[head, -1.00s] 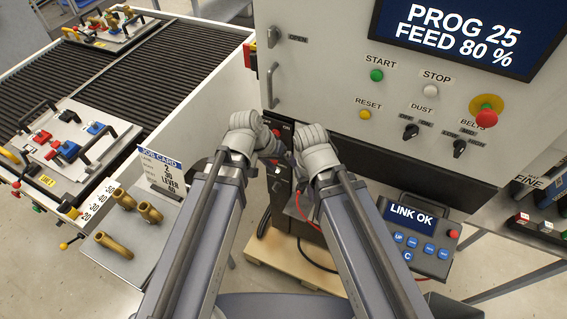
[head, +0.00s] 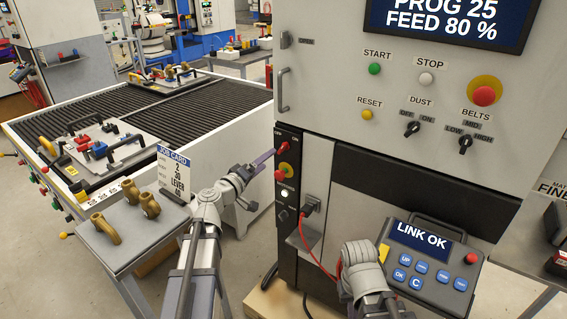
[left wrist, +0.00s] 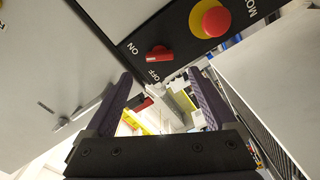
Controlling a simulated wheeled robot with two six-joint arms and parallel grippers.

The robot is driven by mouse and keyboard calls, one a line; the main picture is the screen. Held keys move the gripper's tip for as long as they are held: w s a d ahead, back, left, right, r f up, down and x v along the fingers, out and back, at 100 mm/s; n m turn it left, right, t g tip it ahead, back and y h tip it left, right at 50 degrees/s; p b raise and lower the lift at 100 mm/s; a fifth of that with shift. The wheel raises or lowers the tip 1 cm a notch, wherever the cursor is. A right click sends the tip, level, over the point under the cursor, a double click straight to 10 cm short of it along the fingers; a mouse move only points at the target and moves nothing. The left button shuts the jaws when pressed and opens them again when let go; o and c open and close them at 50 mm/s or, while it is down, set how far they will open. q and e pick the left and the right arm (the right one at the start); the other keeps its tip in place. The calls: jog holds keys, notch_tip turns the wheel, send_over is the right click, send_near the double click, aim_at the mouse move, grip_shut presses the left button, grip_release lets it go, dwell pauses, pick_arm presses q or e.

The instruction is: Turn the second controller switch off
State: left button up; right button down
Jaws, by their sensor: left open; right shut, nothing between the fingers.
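A red rotary switch (head: 283,148) with OFF and ON labels sits at the top of the black panel on the machine's left side. In the left wrist view the red switch (left wrist: 159,54) lies ahead of the fingers, with ON at its left and OFF below; I cannot tell for sure which label it points to. My left gripper (head: 267,157) is open and empty, just left of the switch and apart from it. It also frames the view from the left wrist (left wrist: 163,92). My right gripper (head: 358,250) is low before the machine, left of the pendant; its fingertips are hidden.
Below the switch are a red stop button (head: 283,170) on yellow, smaller controls and a plugged red cable (head: 318,255). A pendant (head: 428,262) reads LINK OK. A job card (head: 174,170) and brass levers (head: 105,228) are on a side table.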

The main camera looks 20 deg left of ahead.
aim_at(281, 150)
pick_arm(q)
jog(key=shift+x, duration=4)
jog(key=c, duration=1.4)
jog(key=shift+n, duration=0.3)
jog(key=n, duration=1.1)
jog(key=shift+s+f, duration=0.1)
jog(key=shift+n, duration=0.3)
